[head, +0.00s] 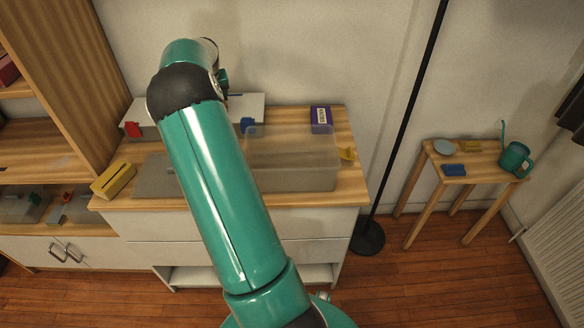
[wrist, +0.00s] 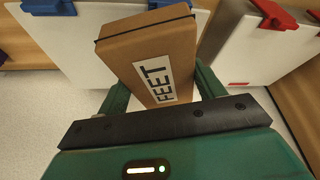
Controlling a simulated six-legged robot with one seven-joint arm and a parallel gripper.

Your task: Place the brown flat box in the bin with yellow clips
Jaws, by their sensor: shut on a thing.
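A brown flat box (wrist: 165,55) with a white "FEET" label is held tilted between the green fingers of my gripper (wrist: 160,88) in the wrist view. In the head view my arm hides the box and most of the gripper, which is raised over the back of the cabinet top. A see-through bin (head: 290,170) stands on the cabinet top, right of my arm.
White bin surfaces with a blue clip (wrist: 48,6) and a red clip (wrist: 275,14) lie beyond the held box. A purple box (head: 321,118) stands behind the see-through bin. A yellow box (head: 113,180) sits at the cabinet's left. A lamp pole (head: 400,120) rises at right.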

